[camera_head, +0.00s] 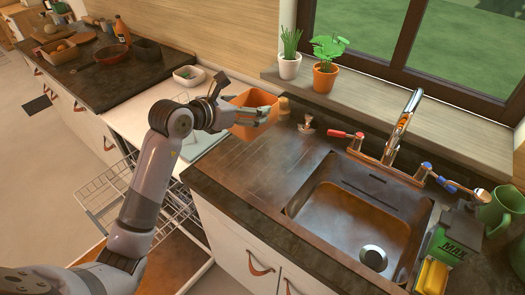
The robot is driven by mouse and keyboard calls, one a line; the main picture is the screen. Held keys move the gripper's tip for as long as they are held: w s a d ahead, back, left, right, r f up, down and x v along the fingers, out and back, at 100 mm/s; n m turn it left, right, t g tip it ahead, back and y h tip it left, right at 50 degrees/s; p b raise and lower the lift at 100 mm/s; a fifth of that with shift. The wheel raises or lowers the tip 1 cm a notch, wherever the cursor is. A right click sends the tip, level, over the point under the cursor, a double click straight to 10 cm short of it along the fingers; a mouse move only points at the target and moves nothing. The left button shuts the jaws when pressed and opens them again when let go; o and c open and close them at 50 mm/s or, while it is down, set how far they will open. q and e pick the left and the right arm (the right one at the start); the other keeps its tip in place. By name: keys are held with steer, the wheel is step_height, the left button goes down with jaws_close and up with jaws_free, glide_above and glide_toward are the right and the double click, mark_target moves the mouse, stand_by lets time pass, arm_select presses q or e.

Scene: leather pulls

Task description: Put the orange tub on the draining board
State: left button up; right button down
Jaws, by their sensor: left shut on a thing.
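The orange tub (254,99) is held by my left gripper (247,113), whose fingers are shut on its near side. The tub is upright, at the back-left end of the dark draining board (243,166). My right gripper is not in view.
The sink (350,215) with its tap (403,120) lies right of the board. A brush (306,124) stands at the board's back edge. Two potted plants (325,77) stand on the sill. An open dishwasher rack (105,195) is at lower left. A white bowl (189,76) stands left of the tub.

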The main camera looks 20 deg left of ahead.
arm_select(q)
steer(key=shift+w+a+r+y, duration=0.1)
steer(key=shift+w+r+y, duration=0.2)
steer(key=shift+w+r, duration=0.4)
steer(key=shift+w+n, duration=0.15)
steer(key=shift+n, duration=0.15)
steer(key=shift+f+p, duration=1.45)
steer(key=shift+f, duration=8.35)
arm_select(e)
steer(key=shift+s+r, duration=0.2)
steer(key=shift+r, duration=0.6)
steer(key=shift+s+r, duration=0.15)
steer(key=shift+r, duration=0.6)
arm_select(q)
steer(key=shift+f, duration=0.1)
steer(key=o, duration=1.2)
steer(key=shift+o, duration=0.2)
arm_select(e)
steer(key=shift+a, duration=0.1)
